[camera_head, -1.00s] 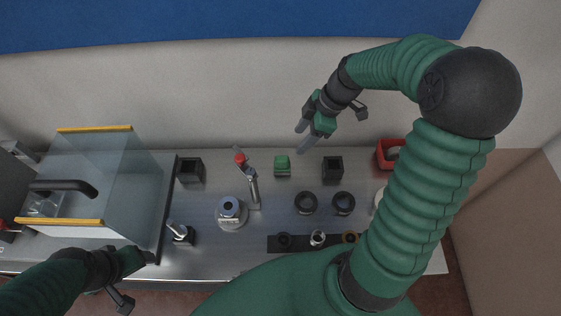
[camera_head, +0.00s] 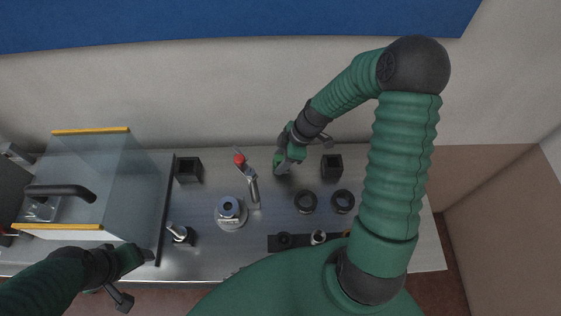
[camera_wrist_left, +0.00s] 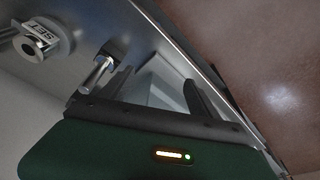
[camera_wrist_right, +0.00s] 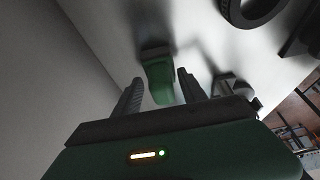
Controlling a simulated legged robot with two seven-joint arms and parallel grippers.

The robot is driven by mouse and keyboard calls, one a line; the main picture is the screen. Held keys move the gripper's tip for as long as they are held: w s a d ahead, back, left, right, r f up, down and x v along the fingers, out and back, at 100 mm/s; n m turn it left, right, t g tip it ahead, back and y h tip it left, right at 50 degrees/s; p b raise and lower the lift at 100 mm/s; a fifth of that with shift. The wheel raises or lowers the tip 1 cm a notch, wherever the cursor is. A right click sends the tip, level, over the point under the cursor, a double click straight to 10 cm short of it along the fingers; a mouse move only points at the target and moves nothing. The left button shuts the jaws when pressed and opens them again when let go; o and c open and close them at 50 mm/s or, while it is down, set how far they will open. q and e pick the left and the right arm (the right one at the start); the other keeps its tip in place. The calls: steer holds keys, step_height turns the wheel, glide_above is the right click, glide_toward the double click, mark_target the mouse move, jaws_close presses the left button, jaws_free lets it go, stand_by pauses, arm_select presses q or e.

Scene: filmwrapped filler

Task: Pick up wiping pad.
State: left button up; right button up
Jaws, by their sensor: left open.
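The wiping pad is a small green block with a dark grey edge in the right wrist view (camera_wrist_right: 159,76). There it lies on the bench just beyond my right fingertips, lined up with the gap between them. My right gripper (camera_wrist_right: 160,88) is open and empty. In the head view my right gripper (camera_head: 282,163) is over the pad's spot at the bench's back and mostly hides the pad. Whether the fingers touch the pad cannot be told. My left gripper (camera_head: 143,257) is open and empty at the front left of the bench; its spread fingers show in the left wrist view (camera_wrist_left: 158,85).
A red-topped stand (camera_head: 250,180) is left of the right gripper, a black square holder (camera_head: 331,167) right of it. Two dark rings (camera_head: 305,202) and a round fixture (camera_head: 230,219) are nearer. A glass-fronted cabinet (camera_head: 90,180) fills the left. The wall is close behind.

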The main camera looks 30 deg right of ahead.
mark_target(279, 156)
steer(key=shift+s+r, duration=0.1)
steer(key=shift+s, duration=0.1)
steer(key=c, duration=0.5)
steer(key=shift+w, duration=0.1)
jaws_close()
steer(key=shift+r, duration=0.2)
step_height(279, 156, up, 3)
steer(key=p, duration=0.3)
steer(key=shift+r, duration=0.1)
steer(key=s+a+p, duration=0.3)
steer(key=s+p, duration=0.3)
steer(key=s, duration=0.1)
steer(key=s+a+r+p, duration=0.1)
steer(key=s+a+p, duration=0.2)
steer(key=s+p, duration=0.3)
steer(key=shift+s+a+r+p, duration=0.15)
steer(key=shift+s+a+p, duration=0.2)
steer(key=shift+s, duration=0.5)
